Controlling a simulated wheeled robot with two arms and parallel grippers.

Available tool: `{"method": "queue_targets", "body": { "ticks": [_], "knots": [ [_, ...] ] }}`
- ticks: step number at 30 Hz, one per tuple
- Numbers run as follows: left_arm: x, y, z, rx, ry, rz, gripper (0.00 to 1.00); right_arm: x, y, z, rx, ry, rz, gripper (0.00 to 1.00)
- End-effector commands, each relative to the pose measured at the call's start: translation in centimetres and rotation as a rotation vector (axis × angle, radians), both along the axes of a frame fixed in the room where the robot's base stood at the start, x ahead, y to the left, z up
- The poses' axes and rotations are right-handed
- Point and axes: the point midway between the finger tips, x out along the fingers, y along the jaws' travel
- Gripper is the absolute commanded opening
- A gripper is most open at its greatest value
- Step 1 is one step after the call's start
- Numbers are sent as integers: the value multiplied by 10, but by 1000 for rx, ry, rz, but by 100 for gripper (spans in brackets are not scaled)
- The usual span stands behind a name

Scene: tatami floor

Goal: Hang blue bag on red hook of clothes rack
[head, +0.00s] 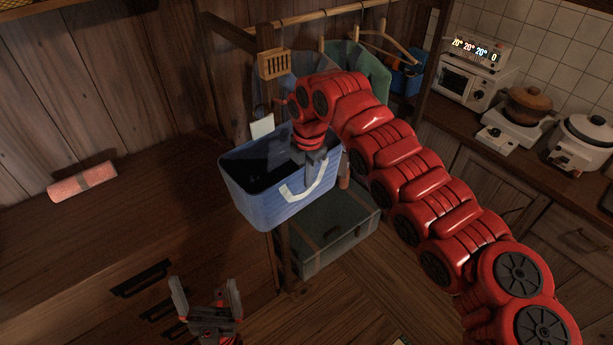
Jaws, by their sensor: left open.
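The blue bag (262,207), an open-topped box shape with a pale handle on its front, is in the air in front of the clothes rack (285,275). My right gripper (318,158) points down at the bag's front rim above the handle and appears shut on it; its fingertips are partly hidden. A small reddish bit (281,102) shows just left of my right wrist; I cannot tell whether it is the red hook. My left gripper (207,296) is open and empty at the bottom left, apart from the bag.
Hangers, a green garment (376,72) and a wooden basket-like piece (273,64) hang on the rack. A dark green trunk (335,232) stands below. A pink roll (82,182) lies on the wooden surface at left. A counter with a toaster oven (468,82) and pots is at right.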

Motion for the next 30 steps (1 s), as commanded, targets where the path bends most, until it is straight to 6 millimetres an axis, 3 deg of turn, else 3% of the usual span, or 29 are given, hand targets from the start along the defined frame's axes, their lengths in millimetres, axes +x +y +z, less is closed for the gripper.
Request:
{"method": "queue_targets", "body": {
  "ticks": [1,5,17,20,28,30],
  "knots": [
    [0,0,0,0,0,0,100,0,0,0,1,-1,0,17],
    [0,0,0,0,0,0,100,0,0,0,0,0,0,40],
    [0,0,-4,0,0,0,100,0,0,5,0,-2,0,41],
    [0,0,-10,0,0,0,100,0,0,19,0,-5,0,41],
    [0,0,-24,0,0,0,100,-4,-3,86,-3,-9,0,41],
    [0,0,-3,0,1,0,100,-6,-5,115,-2,-2,-2,41]
  ]
}}
